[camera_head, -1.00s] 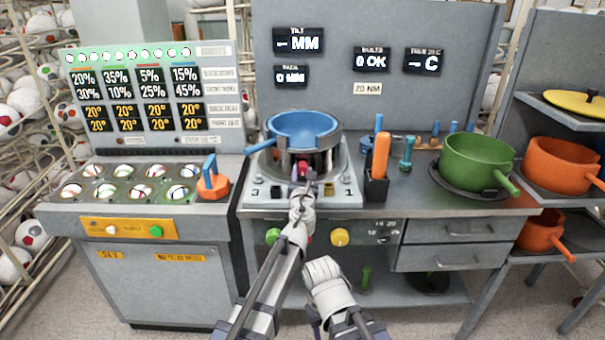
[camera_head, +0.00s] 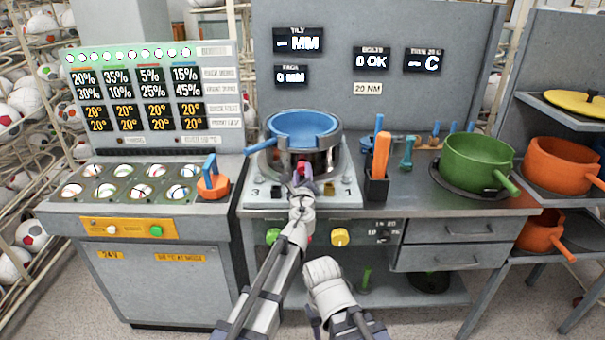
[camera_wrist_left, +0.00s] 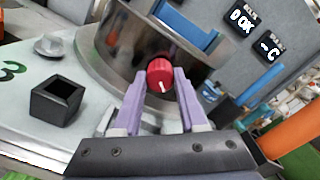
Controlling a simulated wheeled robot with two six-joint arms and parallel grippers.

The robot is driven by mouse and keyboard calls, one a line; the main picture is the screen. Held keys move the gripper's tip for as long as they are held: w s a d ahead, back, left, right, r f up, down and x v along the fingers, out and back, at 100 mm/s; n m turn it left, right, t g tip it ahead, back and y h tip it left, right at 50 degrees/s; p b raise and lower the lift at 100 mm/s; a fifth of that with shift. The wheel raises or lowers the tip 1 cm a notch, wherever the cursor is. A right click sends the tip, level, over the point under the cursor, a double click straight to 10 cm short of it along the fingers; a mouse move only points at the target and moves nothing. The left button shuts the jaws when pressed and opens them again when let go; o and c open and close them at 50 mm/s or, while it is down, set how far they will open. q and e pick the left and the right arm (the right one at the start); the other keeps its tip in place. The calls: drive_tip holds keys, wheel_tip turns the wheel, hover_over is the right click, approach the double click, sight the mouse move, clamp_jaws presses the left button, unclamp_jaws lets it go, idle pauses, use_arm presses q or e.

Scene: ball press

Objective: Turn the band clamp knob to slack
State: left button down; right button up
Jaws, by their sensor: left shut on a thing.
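The red band clamp knob (camera_wrist_left: 159,75) sits on the front of the metal band (camera_wrist_left: 128,40) and carries a white pointer line. My left gripper (camera_wrist_left: 155,88) is shut on the red knob, with one purple finger on each side of it. In the head view my left gripper (camera_head: 301,181) reaches the front of the press, below the blue pan (camera_head: 303,124); the knob is mostly hidden there by my gripper. My right arm (camera_head: 327,287) shows low in the middle of the head view; its fingers cannot be made out.
An open black square socket (camera_wrist_left: 57,98) stands left of the gripper on the press plate. An orange-handled tool in a black holder (camera_head: 376,186) stands to the right. A green pan (camera_head: 476,160) sits farther right. Yellow (camera_head: 340,237) and green knobs are on the bench front.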

use_arm(q)
drive_tip(key=n, duration=0.4)
drive_tip(key=shift+n, duration=1.7)
drive_tip(key=shift+c, duration=2.3)
unclamp_jaws()
drive_tip(key=shift+s, duration=0.15)
